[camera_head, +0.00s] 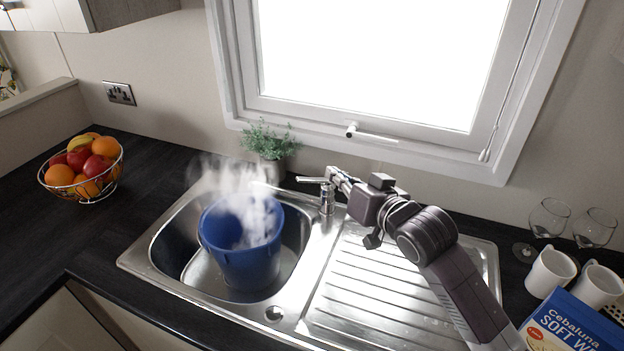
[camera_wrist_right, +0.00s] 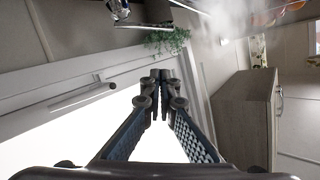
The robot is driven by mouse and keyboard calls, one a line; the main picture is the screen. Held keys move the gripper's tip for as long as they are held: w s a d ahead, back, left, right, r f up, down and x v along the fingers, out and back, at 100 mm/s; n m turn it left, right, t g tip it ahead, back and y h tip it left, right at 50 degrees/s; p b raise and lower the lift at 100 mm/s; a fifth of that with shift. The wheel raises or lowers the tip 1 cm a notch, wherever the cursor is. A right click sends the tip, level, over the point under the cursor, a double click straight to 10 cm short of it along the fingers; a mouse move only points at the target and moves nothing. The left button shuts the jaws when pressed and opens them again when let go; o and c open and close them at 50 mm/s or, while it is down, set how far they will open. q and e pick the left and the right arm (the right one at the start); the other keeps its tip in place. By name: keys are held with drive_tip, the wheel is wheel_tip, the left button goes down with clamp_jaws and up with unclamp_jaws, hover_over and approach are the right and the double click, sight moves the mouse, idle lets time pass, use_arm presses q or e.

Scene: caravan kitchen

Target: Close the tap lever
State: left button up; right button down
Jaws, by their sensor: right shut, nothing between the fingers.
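The chrome tap (camera_head: 327,197) stands at the back of the sink, its spout reaching left over the basin. Its lever (camera_head: 311,180) sits on top and points left. My right gripper (camera_head: 332,172) is shut and empty. Its fingertips are close to the right end of the lever; I cannot tell whether they touch. In the wrist view the shut fingertips (camera_wrist_right: 160,76) point up the picture, with a chrome part of the tap (camera_wrist_right: 118,8) at the top edge. My left gripper is not in view.
A blue bucket (camera_head: 240,262) stands in the sink basin, with white steam (camera_head: 235,185) around it. The window handle (camera_head: 368,133) is above. Mugs (camera_head: 550,272), glasses and a blue box (camera_head: 572,325) stand right. A fruit bowl (camera_head: 95,190) is left.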

drive_tip(key=p, duration=0.2)
hover_over(316, 179)
drive_tip(key=s, duration=0.2)
drive_tip(key=f, duration=0.2)
drive_tip(key=shift+s+a+f+p, duration=0.15)
drive_tip(key=shift+a+f+p, duration=0.05)
drive_tip(key=shift+f, duration=0.45)
drive_tip(key=shift+s+a+f+p, duration=0.1)
drive_tip(key=shift+a+f+p, duration=0.1)
drive_tip(key=shift+f, duration=0.45)
drive_tip(key=shift+s+a+f+p, duration=0.15)
drive_tip(key=shift+a+f+p, duration=0.05)
drive_tip(key=shift+f, duration=0.45)
